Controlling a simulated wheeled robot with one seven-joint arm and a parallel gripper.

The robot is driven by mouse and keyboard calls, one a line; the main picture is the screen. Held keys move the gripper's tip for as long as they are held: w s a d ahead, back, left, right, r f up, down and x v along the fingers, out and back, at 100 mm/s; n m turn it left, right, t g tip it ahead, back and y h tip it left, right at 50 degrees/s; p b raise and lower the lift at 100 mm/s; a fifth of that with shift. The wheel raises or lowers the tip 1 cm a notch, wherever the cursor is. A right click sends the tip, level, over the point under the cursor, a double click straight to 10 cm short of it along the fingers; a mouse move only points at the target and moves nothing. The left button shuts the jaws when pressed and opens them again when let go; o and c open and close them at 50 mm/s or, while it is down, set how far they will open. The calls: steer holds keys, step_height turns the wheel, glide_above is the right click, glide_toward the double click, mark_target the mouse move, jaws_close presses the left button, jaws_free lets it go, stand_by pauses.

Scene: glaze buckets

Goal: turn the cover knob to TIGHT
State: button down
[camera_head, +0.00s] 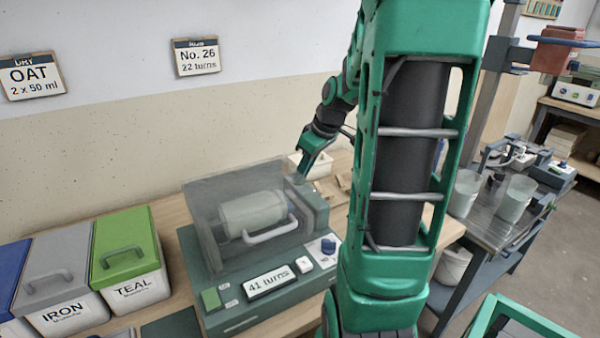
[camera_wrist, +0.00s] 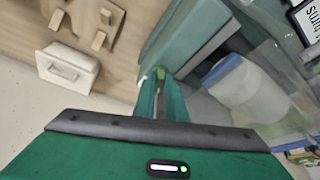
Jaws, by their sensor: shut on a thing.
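The mill (camera_head: 215,285) has a clear cover (camera_head: 205,205) over a pale jar (camera_head: 253,210), with a grey handle (camera_head: 270,232) at the front. My gripper (camera_head: 301,178) reaches down to the top of the grey-green block (camera_head: 310,203) at the cover's right. In the wrist view my gripper's fingers (camera_wrist: 160,82) are close together at this block's edge (camera_wrist: 190,45). They are shut on what I take to be the cover knob, which the fingers mostly hide. No TIGHT mark is readable, so the knob's angle cannot be told.
The mill's front has a display (camera_head: 269,282) reading "41 turns", a blue dial (camera_head: 328,246) and a green button (camera_head: 211,299). IRON (camera_head: 65,312) and TEAL (camera_head: 135,290) bins stand left. A white box (camera_wrist: 67,68) and wooden pieces (camera_wrist: 100,40) lie beyond the mill.

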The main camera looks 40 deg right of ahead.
steer(key=shift+a+m+h, duration=0.2)
steer(key=shift+m+h, duration=0.25)
steer(key=shift+m, duration=0.6)
steer(key=shift+a+m+h, duration=0.15)
steer(key=shift+m+h, duration=0.3)
steer(key=shift+m, duration=0.6)
steer(key=c, duration=2.1)
jaws_free()
